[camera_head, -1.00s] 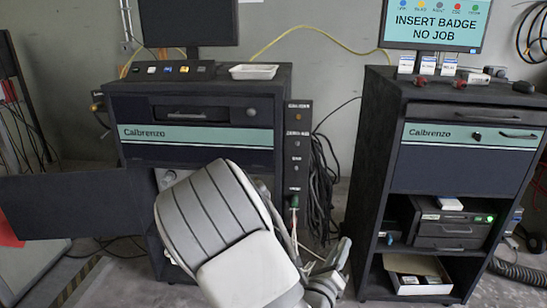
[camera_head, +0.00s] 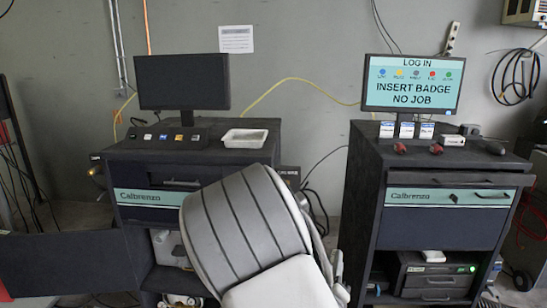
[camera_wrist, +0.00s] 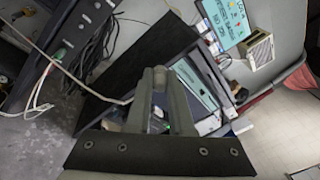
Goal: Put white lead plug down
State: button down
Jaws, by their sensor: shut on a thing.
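In the wrist view, my gripper (camera_wrist: 160,78) has its fingertips together on a small thing that they mostly hide. A white lead (camera_wrist: 112,102) runs from the dark socket strip (camera_wrist: 42,72) at the left to the fingers, so the held thing appears to be the white lead plug. The plug's body cannot be made out clearly. In the head view, my arm covers the middle of the picture, and the fingertips and plug are not clearly visible. The gripper is in the air, close in view to the right cabinet (camera_head: 415,218).
A white tray (camera_head: 245,138) and a button box (camera_head: 166,136) sit on the left cabinet (camera_head: 140,220). Small boxes (camera_head: 407,130), red items (camera_head: 436,149) and a monitor (camera_head: 412,84) crowd the right cabinet's top. Dark cables (camera_wrist: 90,38) hang beside the strip.

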jog(key=shift+r+p, duration=1.25)
jog(key=shift+r, duration=0.65)
jog(key=shift+d, duration=0.1)
jog(key=shift+w, duration=0.15)
